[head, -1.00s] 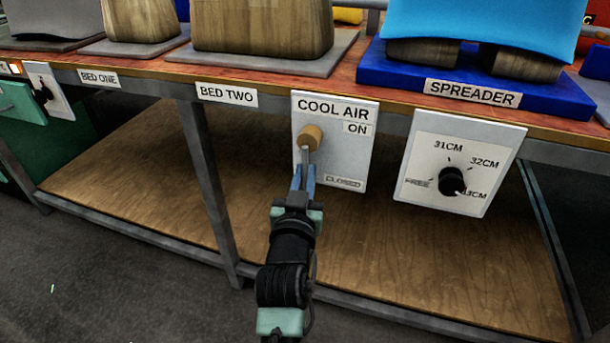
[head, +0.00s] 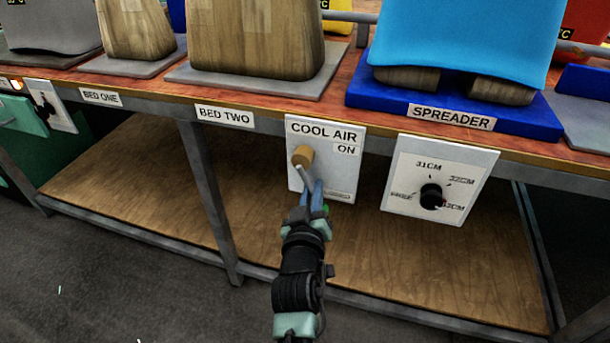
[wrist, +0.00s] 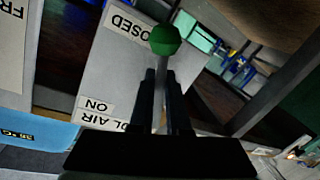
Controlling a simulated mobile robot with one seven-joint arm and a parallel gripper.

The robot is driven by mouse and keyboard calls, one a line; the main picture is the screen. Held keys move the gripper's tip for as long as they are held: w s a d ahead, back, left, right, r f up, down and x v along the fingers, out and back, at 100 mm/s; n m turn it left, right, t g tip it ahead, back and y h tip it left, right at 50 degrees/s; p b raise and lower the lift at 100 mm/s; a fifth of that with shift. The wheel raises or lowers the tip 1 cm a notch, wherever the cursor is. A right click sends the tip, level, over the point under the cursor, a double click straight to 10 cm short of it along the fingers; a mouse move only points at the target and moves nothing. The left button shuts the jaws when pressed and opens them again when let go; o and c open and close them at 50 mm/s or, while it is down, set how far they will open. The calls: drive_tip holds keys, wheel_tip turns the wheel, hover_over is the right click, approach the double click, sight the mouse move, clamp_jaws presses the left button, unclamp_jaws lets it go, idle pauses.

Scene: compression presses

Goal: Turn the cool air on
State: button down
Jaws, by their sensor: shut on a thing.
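The white cool air panel (head: 338,172) hangs on the front edge of the bench, with ON at its upper right and CLOSED at its lower right. Its lever has a tan base (head: 303,156) and a grey metal shaft slanting down to the right. The green ball (wrist: 165,40) at the shaft's end shows near the CLOSED label in the wrist view, where the panel appears upside down. My gripper (head: 311,192) is below the tan base, shut on the lever's shaft (wrist: 161,82). The fingers partly hide the shaft in the head view.
The spreader panel (head: 462,170) with a black dial is close on the right. A bench leg (head: 210,190) stands to the left. The wooden lower shelf (head: 400,255) is bare below. Wooden press blocks (head: 257,45) and a blue cloth-covered press (head: 465,45) stand on the benchtop.

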drive_tip(key=d+r+n+p, duration=0.1)
drive_tip(key=p, duration=0.1)
drive_tip(key=d+n+p, duration=0.1)
drive_tip(key=n+p, duration=0.1)
drive_tip(key=shift+s+r+g, duration=0.3)
drive_tip(key=shift+r, duration=0.1)
drive_tip(key=n+p, duration=0.1)
drive_tip(key=r+n+h+p, duration=0.1)
drive_tip(key=p, duration=0.1)
drive_tip(key=shift+s+d+n+g, duration=0.15)
drive_tip(key=shift+d+n+g, duration=0.15)
drive_tip(key=shift+d, duration=0.1)
drive_tip(key=r+n+p, duration=0.1)
drive_tip(key=n+p, duration=0.1)
drive_tip(key=shift+s+d+r+n+h, duration=0.1)
drive_tip(key=shift+d+r+n+h, duration=0.2)
drive_tip(key=shift+d+r+n, duration=0.1)
drive_tip(key=shift+d+r+n+g+h+p, duration=0.1)
drive_tip(key=shift+r+n+g+h+p, duration=0.1)
drive_tip(key=shift+r+n+p, duration=0.3)
drive_tip(key=shift+r+n+g+h+p, duration=0.1)
drive_tip(key=shift+r+n+h+p, duration=0.15)
drive_tip(key=shift+n+p, duration=0.45)
drive_tip(key=c, duration=0.9)
unclamp_jaws()
drive_tip(key=shift+r, duration=0.1)
drive_tip(key=shift+s, duration=0.15)
